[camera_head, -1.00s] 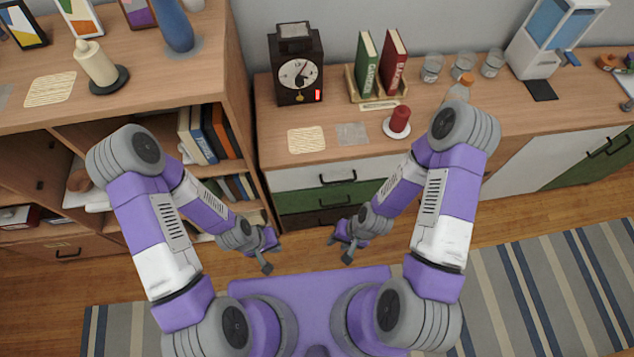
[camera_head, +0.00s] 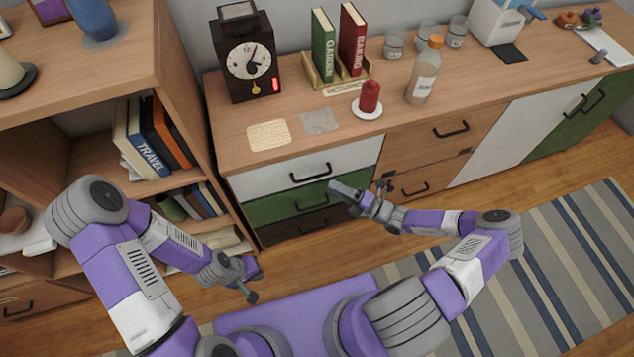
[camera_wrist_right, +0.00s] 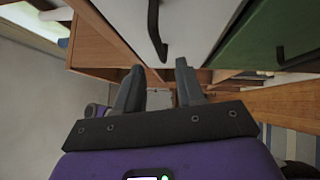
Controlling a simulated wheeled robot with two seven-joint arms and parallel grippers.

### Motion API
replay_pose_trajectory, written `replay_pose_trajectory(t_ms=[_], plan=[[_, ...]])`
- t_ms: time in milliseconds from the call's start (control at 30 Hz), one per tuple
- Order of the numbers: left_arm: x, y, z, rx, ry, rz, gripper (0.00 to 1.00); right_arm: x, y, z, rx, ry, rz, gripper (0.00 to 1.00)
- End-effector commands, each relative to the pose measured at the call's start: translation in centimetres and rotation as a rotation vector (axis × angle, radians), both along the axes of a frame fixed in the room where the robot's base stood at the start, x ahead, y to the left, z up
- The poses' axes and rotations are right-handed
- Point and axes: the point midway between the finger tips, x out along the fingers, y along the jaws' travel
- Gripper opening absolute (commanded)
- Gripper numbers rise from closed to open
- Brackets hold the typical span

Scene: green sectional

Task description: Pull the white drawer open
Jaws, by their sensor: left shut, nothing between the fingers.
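The white drawer (camera_head: 275,182) is the top one in a stack of three at the left end of the long cabinet, and its front looks flush. Its dark bar handle (camera_head: 311,174) is in the middle of the front. My right gripper (camera_head: 362,192) is open and empty, in front of the drawers and to the right of the handle, apart from it. In the right wrist view, the open fingers (camera_wrist_right: 159,72) point toward the cabinet, with the white front (camera_wrist_right: 200,22) and handle (camera_wrist_right: 153,28) above them. My left gripper (camera_head: 250,281) is shut and empty, low before the bookshelf.
A green drawer (camera_head: 270,208) and a dark drawer (camera_head: 285,230) are below the white one. A clock (camera_head: 246,62), a red candle (camera_head: 369,97) and a bottle (camera_head: 424,75) stand on the cabinet top. A bookshelf (camera_head: 185,70) borders the left. Floor before the drawers is clear.

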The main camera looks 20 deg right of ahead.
Motion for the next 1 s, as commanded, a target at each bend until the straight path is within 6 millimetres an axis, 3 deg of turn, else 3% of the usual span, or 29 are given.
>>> replay_pose_trajectory(t_ms=[400,767,1000], plan=[[0.0,0.0,-1.1,0.0,0.0,0.0,0.0,3.9,4.6,0.7,-0.002,-0.001,0.007,0.38],[0.0,0.0,-1.1,0.0,0.0,0.0,0.0,4.4,5.1,0.9,-0.005,0.0,0.006,0.38],[0.0,0.0,-1.1,0.0,0.0,0.0,0.0,4.4,5.1,0.9,-0.006,0.0,0.007,0.04]])
